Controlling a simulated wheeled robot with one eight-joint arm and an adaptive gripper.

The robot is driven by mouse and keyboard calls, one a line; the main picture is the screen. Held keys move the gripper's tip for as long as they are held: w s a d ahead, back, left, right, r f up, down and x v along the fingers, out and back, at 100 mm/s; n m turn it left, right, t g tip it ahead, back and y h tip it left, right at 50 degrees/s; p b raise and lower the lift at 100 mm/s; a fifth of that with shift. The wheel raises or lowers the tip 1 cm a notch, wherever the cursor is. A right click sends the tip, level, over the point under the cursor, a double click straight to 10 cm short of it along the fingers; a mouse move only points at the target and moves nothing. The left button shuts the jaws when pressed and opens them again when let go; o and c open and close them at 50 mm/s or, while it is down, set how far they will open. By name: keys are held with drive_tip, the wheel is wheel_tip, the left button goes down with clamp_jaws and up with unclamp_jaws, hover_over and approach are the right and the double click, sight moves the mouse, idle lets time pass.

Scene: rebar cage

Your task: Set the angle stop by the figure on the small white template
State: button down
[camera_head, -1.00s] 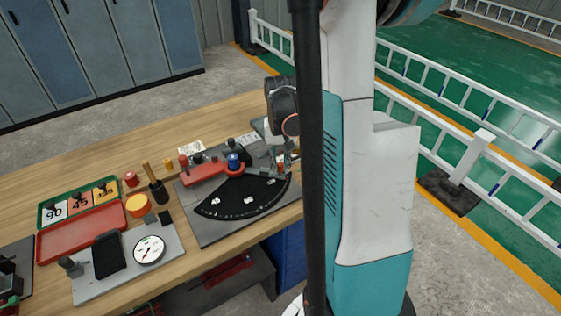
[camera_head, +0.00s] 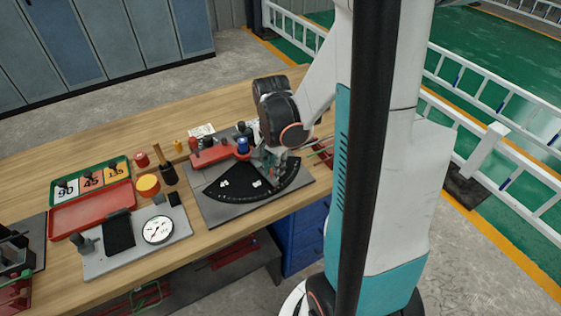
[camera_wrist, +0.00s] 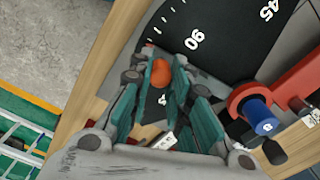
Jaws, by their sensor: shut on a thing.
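The angle stop has a black fan-shaped dial (camera_head: 236,186) with white figures on a grey plate (camera_head: 213,217). In the wrist view the dial (camera_wrist: 225,25) shows 90 and 45. A red arm (camera_head: 208,156) with a blue knob (camera_head: 242,147) lies behind the dial; both also show at right in the wrist view. My gripper (camera_wrist: 162,80) points down at the dial's right part, its teal fingers around an orange-red knob (camera_wrist: 160,67). The grip itself is partly hidden. A small white card (camera_head: 201,130) lies behind the angle stop; its figure is too small to read.
At left are a green tray (camera_head: 127,165) with plates marked 90, 45 and one other, and an empty red tray (camera_head: 92,209). A round gauge (camera_head: 158,229) stands on a grey base at the front. Several small coloured parts stand between the trays and dial.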

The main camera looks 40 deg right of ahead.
drive_tip(key=shift+a+m, duration=0.6)
drive_tip(key=shift+a, duration=0.3)
drive_tip(key=c, duration=1.5)
unclamp_jaws()
drive_tip(key=shift+o, duration=0.2)
drive_tip(key=shift+w, duration=0.1)
wheel_tip(320, 180, up, 8)
drive_tip(key=shift+f, duration=0.25)
